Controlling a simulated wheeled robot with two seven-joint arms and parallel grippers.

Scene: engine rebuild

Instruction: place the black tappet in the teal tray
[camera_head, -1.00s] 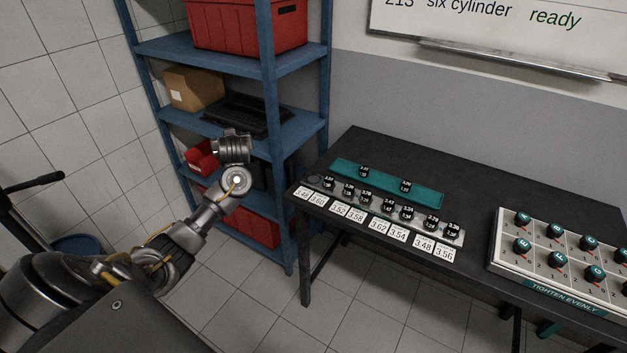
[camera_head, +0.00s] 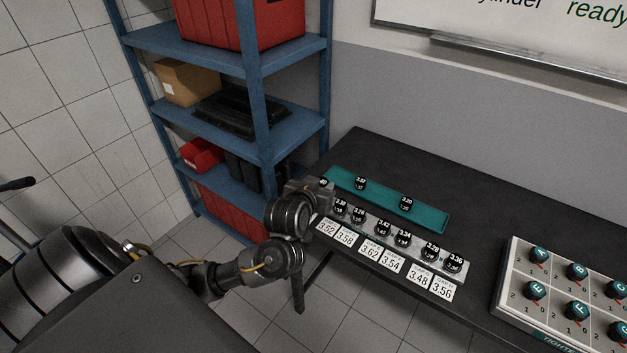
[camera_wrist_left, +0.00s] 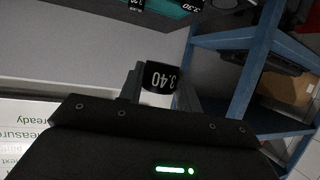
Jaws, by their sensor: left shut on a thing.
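My left gripper (camera_head: 312,187) is shut on a black tappet (camera_wrist_left: 161,77) marked 3.40, which shows between the fingers in the left wrist view. In the head view the gripper is at the left end of the tappet row, and only a small part of the held tappet shows. The teal tray (camera_head: 383,195) lies just behind the row. Two black tappets stand in it, one marked 3.20 (camera_head: 406,203) and one near its left end (camera_head: 360,184). My right gripper is not in view.
Several black tappets (camera_head: 383,228) stand in a grey rack, with white number cards (camera_head: 369,250) in front. A white board with teal-topped knobs (camera_head: 577,271) is at the right. A blue shelf (camera_head: 205,125) stands close left of the table. The table's back is clear.

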